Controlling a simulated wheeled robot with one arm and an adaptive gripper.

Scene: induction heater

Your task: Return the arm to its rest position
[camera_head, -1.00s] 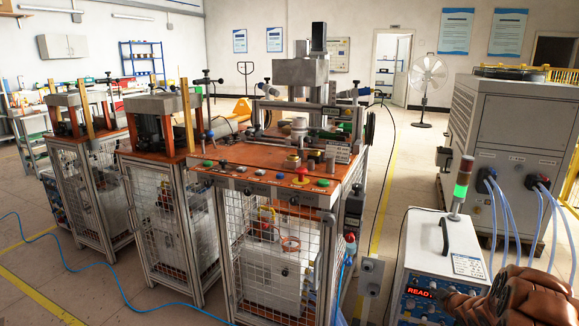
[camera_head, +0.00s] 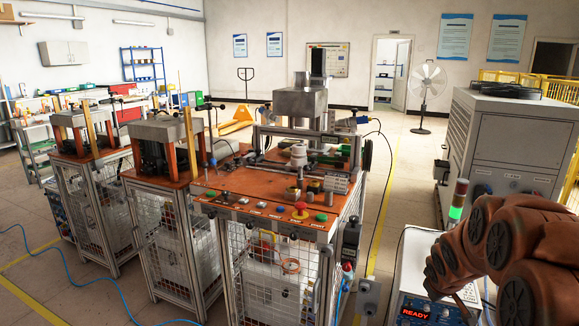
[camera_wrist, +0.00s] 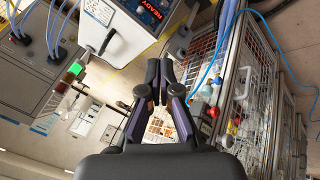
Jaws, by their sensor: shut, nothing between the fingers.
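My gripper (camera_wrist: 161,85) shows in the wrist view, its dark fingertips together with nothing between them. My brown arm (camera_head: 505,245) rises at the lower right of the head view, in front of the induction heater (camera_head: 425,309). The heater is a white box with a red READY display and a lit green stack light (camera_head: 456,212). In the wrist view the heater (camera_wrist: 133,20) appears upside down at the top, apart from the fingers. My gripper's fingertips are not clearly visible in the head view.
A caged workstation (camera_head: 275,200) with buttons stands in the middle, with two similar stations to its left. A large grey cabinet unit (camera_head: 510,140) stands at the right. A blue hose (camera_head: 60,262) lies on the floor. Open floor with a yellow line (camera_head: 388,200) runs between workstation and cabinet.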

